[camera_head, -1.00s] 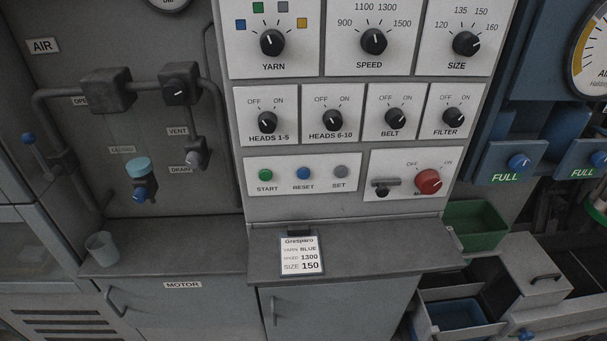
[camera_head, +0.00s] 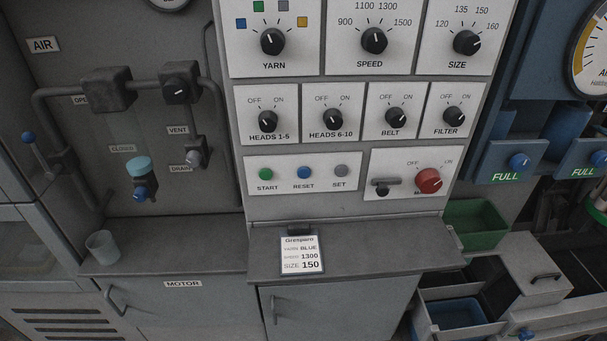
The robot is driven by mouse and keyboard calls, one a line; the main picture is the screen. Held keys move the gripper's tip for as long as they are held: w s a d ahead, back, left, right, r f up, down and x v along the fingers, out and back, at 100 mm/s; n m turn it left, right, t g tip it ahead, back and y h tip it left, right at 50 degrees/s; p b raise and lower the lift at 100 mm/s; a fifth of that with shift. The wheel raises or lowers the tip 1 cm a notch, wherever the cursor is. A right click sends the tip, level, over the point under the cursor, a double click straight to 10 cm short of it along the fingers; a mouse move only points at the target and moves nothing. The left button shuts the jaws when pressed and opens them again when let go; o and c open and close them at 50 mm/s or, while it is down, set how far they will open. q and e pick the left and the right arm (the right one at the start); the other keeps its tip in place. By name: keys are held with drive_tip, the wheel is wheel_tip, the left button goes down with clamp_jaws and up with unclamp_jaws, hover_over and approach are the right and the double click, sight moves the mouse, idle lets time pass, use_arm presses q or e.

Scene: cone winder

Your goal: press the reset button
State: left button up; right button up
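The blue reset button (camera_head: 304,173) is on a white panel (camera_head: 275,187) in the middle of the view, with RESET printed under it. A green START button (camera_head: 265,174) is to its left and a grey SET button (camera_head: 340,171) to its right. Nothing covers the three buttons. Neither of my grippers shows in the head view.
A grey ledge (camera_head: 375,262) juts out below the panel and bears an order card (camera_head: 301,254). Knobs such as the HEADS 6-10 knob (camera_head: 333,119) sit above. A red main switch (camera_head: 428,180) is at right. A cup (camera_head: 101,246) stands at left.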

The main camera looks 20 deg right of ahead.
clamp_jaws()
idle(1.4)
